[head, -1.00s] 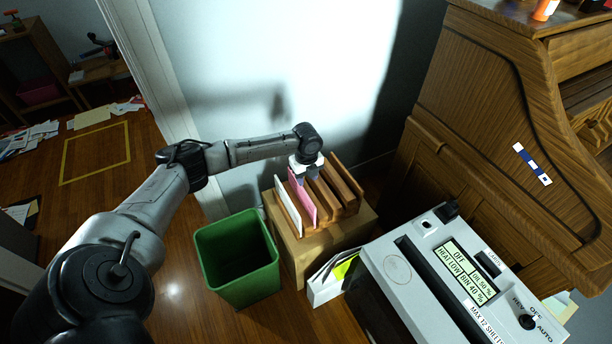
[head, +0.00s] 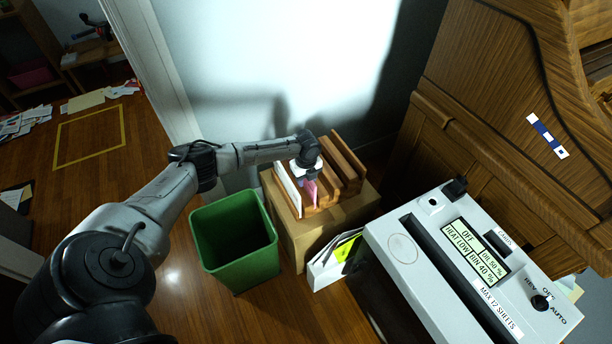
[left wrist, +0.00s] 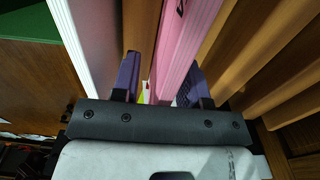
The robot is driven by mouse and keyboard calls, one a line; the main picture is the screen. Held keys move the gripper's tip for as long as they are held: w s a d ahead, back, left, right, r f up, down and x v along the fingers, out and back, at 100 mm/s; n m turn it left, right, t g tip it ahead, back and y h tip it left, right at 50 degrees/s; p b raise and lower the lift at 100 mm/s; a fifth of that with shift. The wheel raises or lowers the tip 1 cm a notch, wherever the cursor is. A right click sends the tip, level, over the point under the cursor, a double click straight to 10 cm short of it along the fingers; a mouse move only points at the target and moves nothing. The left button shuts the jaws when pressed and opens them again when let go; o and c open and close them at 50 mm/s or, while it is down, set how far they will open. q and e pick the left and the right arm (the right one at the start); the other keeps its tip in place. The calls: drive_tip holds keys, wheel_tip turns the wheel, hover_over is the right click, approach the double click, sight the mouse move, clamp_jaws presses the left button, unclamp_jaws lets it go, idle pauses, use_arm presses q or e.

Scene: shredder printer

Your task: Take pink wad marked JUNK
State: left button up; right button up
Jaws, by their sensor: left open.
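The pink wad (head: 311,194) stands upright in a slot of the wooden rack (head: 334,205), next to a white wad (head: 288,190). My left gripper (head: 307,180) is over the rack at the pink wad and covers part of it. In the left wrist view the open purple fingers (left wrist: 160,80) are on either side of the pink wad's near edge (left wrist: 183,45). I cannot tell whether they touch it. A dark mark shows at its top, but no word is readable. My right gripper is not in view.
The rack stands on a wooden box (head: 298,240). A green bin (head: 236,242) is to its left, a white holder with papers (head: 328,268) in front. The shredder (head: 412,262) is at right, below the wooden desk (head: 480,120). A wall is close behind.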

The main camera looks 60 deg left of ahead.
use_arm(q)
drive_tip(key=shift+f, duration=0.15)
drive_tip(key=shift+c, duration=0.3)
clamp_jaws()
idle(0.3)
wheel_tip(320, 180, up, 2)
drive_tip(key=shift+r+p, duration=0.1)
drive_tip(key=shift+p, duration=1.05)
drive_tip(key=shift+r+p, duration=0.5)
drive_tip(key=shift+p, duration=0.05)
wheel_tip(320, 180, up, 10)
drive_tip(key=p, duration=0.9)
drive_tip(key=shift+f+p, duration=0.2)
drive_tip(key=shift+p, duration=0.15)
drive_tip(key=shift+f, duration=0.1)
